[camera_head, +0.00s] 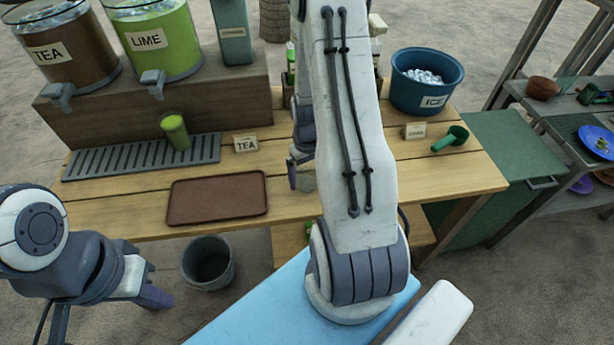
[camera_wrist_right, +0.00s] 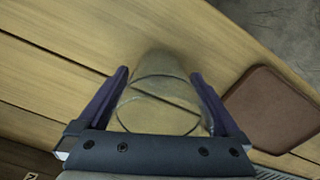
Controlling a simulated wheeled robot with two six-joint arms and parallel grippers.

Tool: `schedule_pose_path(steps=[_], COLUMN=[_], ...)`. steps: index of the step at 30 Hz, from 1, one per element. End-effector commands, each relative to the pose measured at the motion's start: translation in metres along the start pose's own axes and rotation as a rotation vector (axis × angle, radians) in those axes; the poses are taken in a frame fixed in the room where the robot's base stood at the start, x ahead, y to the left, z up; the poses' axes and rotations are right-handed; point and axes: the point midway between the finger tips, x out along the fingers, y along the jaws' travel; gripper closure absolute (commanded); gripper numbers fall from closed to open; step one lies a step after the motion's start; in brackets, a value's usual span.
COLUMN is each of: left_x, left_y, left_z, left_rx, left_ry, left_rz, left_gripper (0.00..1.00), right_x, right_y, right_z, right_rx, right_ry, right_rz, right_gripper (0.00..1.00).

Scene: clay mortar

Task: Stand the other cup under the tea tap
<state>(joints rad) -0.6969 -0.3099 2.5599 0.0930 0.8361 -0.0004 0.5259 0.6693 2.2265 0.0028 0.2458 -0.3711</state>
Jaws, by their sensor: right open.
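The empty clear cup (camera_wrist_right: 160,105) stands between the fingers of my right gripper (camera_wrist_right: 159,74) in the wrist view. The fingers are open on either side of it; contact is not clear. In the head view this cup (camera_head: 308,183) is on the table, partly hidden by my right arm. The tea tap (camera_head: 60,92) is on the brown TEA dispenser (camera_head: 85,62) at the far left, above the grey drip tray (camera_head: 95,162). A green-filled cup (camera_head: 176,135) stands on that tray below the lime tap (camera_head: 152,79). My left gripper (camera_head: 152,296) is low at left; its jaws are unclear.
A brown tray (camera_head: 217,198) lies at the table's front, left of the empty cup. A TEA card (camera_head: 246,144) stands behind it. A blue ice tub (camera_head: 427,82) and green scoop (camera_head: 452,138) are at right. The drip tray's left half is clear. A bin (camera_head: 208,262) stands below.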

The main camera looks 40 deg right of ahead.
Motion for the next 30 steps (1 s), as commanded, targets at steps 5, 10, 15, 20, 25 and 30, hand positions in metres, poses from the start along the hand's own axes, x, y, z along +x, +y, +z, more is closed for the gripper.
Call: schedule_pose_path(steps=[5, 10, 15, 20, 25, 30], left_x=[-0.002, -0.004, -0.005, -0.005, -0.005, -0.005], left_y=[0.000, 0.000, 0.000, 0.000, 0.000, 0.000], left_z=[0.000, 0.000, 0.000, 0.000, 0.000, 0.000], left_rx=[0.000, 0.000, 0.000, 0.000, 0.000, 0.000], left_ry=[0.000, 0.000, 0.000, 0.000, 0.000, 0.000], left_rz=[0.000, 0.000, 0.000, 0.000, 0.000, 0.000], left_gripper=[1.00, 1.00, 1.00, 1.00, 1.00, 1.00], right_x=[-0.037, -0.074, -0.100, -0.111, -0.113, -0.128], right_y=[0.001, 0.001, 0.000, 0.000, -0.001, -0.041], right_z=[-0.002, -0.001, -0.001, 0.000, 0.000, -0.002], right_rx=[0.000, 0.000, 0.000, 0.000, -0.003, -0.079], right_ry=[0.007, 0.007, 0.003, 0.001, 0.000, 0.010], right_rz=[0.003, 0.003, 0.001, 0.001, 0.000, -0.002], right_gripper=[0.00, 0.00, 0.00, 0.00, 0.00, 0.00])
